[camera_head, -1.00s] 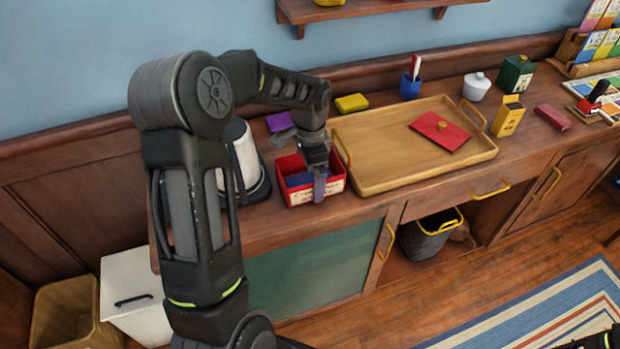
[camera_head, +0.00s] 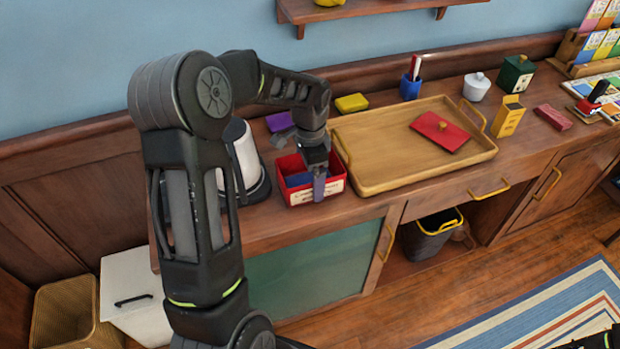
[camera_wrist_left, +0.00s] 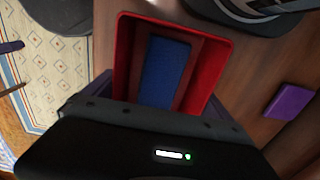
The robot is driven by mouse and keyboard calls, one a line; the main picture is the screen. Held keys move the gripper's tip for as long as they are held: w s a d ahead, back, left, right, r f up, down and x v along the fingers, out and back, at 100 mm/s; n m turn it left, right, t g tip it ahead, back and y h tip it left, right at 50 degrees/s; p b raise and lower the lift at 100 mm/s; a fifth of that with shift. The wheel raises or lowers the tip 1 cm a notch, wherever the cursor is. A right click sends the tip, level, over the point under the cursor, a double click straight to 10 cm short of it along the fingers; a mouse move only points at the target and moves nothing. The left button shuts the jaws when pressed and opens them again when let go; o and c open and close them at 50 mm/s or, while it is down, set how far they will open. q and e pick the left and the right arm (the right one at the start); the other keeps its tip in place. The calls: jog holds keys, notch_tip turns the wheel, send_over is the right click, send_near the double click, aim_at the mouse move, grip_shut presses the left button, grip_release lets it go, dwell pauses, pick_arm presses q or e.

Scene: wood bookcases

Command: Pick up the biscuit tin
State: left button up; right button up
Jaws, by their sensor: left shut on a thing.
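The biscuit tin (camera_head: 336,186) is an open red box with a pale label on its front, on the counter left of the tray. In the left wrist view the tin (camera_wrist_left: 208,72) shows its red walls and a blue thing (camera_wrist_left: 165,72) inside. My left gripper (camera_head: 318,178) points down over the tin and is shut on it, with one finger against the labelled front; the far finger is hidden. The tin appears upright at counter level; I cannot tell whether it is clear of the wood. My right gripper is not in view.
A white and dark appliance (camera_head: 246,160) stands close on the left. A purple block (camera_head: 279,121) and a yellow block (camera_head: 351,103) lie behind. A wall shelf (camera_head: 380,13) is above.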

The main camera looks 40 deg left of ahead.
pick_arm(q)
notch_tip(320, 180, up, 10)
jog(key=b, duration=0.1)
dwell(0.5)
dwell(0.5)
